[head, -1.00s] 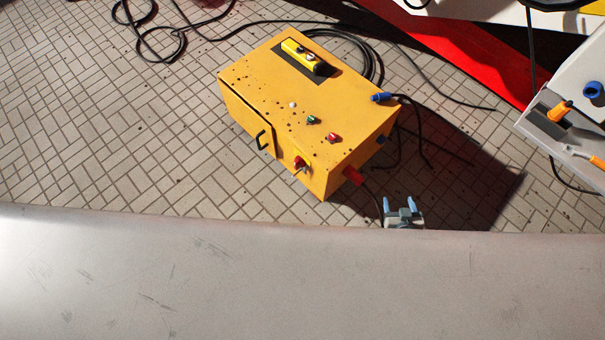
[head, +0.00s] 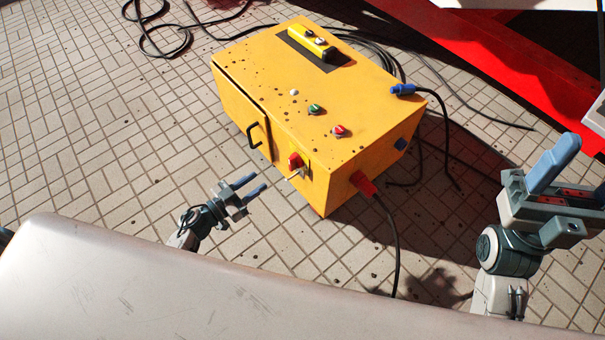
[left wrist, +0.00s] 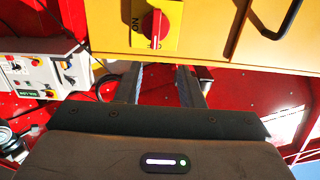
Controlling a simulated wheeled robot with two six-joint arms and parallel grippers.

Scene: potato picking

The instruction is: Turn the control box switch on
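The yellow control box (head: 345,110) stands on the tiled floor. Its red rotary switch (head: 295,161) sits on the front face, right of a black door handle. In the left wrist view the switch (left wrist: 155,27) shows close up on a yellow plate with ON lettering beside its knob. My left gripper (head: 252,186) is open and empty, just left of and below the switch, apart from it. In the left wrist view its two fingers (left wrist: 158,75) are spread below the switch.
A green button (head: 314,109) and a red button (head: 338,131) are on the box's top. A red plug (head: 362,182) with a black cable sticks out of its right side. Bare tiles lie left of the box. A red beam (head: 490,60) runs behind.

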